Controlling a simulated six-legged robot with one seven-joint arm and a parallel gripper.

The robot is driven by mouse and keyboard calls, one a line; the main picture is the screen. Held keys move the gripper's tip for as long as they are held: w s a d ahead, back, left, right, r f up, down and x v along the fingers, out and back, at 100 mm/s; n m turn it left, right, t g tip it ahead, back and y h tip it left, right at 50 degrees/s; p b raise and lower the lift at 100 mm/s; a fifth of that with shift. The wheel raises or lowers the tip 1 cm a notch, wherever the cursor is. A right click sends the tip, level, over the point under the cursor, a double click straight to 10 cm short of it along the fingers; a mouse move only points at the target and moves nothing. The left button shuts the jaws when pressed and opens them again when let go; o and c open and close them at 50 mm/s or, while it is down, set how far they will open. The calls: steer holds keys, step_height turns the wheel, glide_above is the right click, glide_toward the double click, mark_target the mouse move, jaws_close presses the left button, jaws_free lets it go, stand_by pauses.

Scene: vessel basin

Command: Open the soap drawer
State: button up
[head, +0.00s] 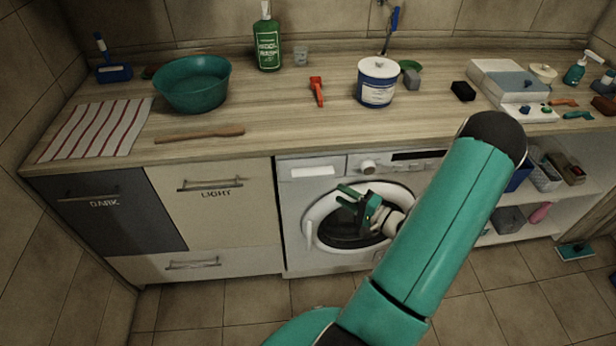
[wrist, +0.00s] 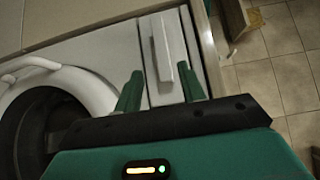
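The soap drawer (head: 315,170) is a white panel at the upper left of the washing machine's front, and it looks shut. In the wrist view the drawer (wrist: 167,75) shows turned on its side, with a raised handle strip (wrist: 161,48). My gripper (head: 345,196) shows in front of the washer's round door in the head view, below and right of the drawer. In the wrist view its two green fingers (wrist: 161,90) are spread wide with nothing held, and the drawer front shows between and beyond them. Their distance from the drawer is hard to tell.
The washing machine's door ring (head: 310,228) is beside the gripper. The wooden counter (head: 270,120) overhangs above, with a teal bowl (head: 193,85) and a white tub (head: 377,82) on it. Cabinets stand left, open shelves (head: 520,225) right. The tiled floor in front is largely clear.

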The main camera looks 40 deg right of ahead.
mark_target(314, 179)
steer(key=w, duration=0.4)
steer(key=w+a, duration=0.1)
steer(key=w, duration=0.2)
steer(key=w+a, duration=0.1)
steer(key=w, duration=0.3)
steer(key=shift+w, duration=0.3)
jaws_close()
